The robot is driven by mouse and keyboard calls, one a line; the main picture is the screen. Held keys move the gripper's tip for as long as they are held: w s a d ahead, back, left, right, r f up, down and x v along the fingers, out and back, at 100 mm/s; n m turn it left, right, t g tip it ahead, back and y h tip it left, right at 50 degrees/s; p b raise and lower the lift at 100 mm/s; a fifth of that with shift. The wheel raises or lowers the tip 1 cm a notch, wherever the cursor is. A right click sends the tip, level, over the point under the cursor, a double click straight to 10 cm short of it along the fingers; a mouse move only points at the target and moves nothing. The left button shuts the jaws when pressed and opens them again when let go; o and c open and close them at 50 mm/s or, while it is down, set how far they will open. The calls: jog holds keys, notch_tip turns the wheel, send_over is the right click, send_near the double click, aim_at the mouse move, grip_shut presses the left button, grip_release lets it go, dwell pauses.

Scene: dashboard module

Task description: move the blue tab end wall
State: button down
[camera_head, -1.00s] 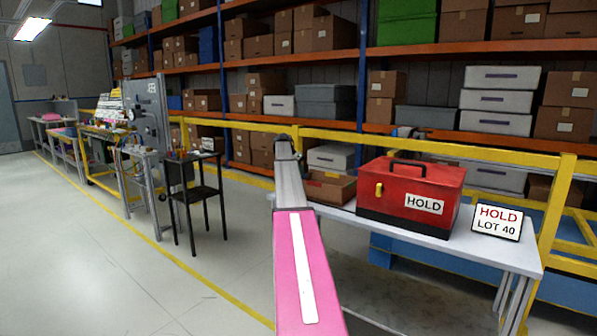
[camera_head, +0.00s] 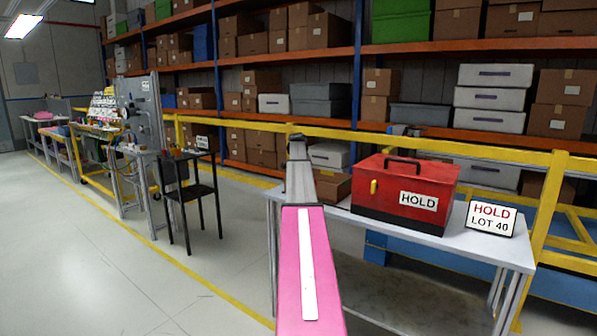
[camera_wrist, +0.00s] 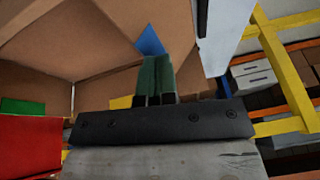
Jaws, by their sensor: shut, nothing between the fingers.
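An open brown cardboard box (camera_head: 334,187) stands on the grey-white table left of the red toolbox, partly hidden by my arm. In the wrist view its brown panels (camera_wrist: 75,45) fill the upper left. A blue tab (camera_wrist: 149,41) shows on a brown panel just beyond my fingertips, its lower part covered by them. My gripper (camera_wrist: 156,62) has its green fingers together and empty, close to the blue tab. I cannot tell whether they touch it. The fingers are hidden in the head view.
Green (camera_wrist: 22,106) and yellow (camera_wrist: 121,102) patches also show by the panels. The red toolbox (camera_head: 404,190) marked HOLD and a HOLD LOT 40 sign (camera_head: 491,218) stand to the right on the table (camera_head: 440,245). A yellow rail (camera_head: 440,147) runs behind.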

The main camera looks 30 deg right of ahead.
jog(key=shift+s+d+f+m+t+y, duration=0.15)
jog(key=shift+s+d+f+t+y, duration=0.15)
jog(key=shift+s+t, duration=0.3)
jog(key=shift+s+d+f+m+t+y, duration=0.1)
jog(key=shift+s+f+m+t+y, duration=0.1)
jog(key=shift+s+f+t, duration=0.3)
jog(key=shift+s+d+f+m+t+y, duration=0.3)
jog(key=shift+s+f+t+y, duration=0.3)
jog(key=shift+t, duration=0.6)
jog(key=shift+s+d+f+t, duration=0.15)
jog(key=shift+s+f+t, duration=0.2)
jog(key=shift+f+t, duration=0.45)
jog(key=shift+s+d+f, duration=0.15)
jog(key=shift+f, duration=0.2)
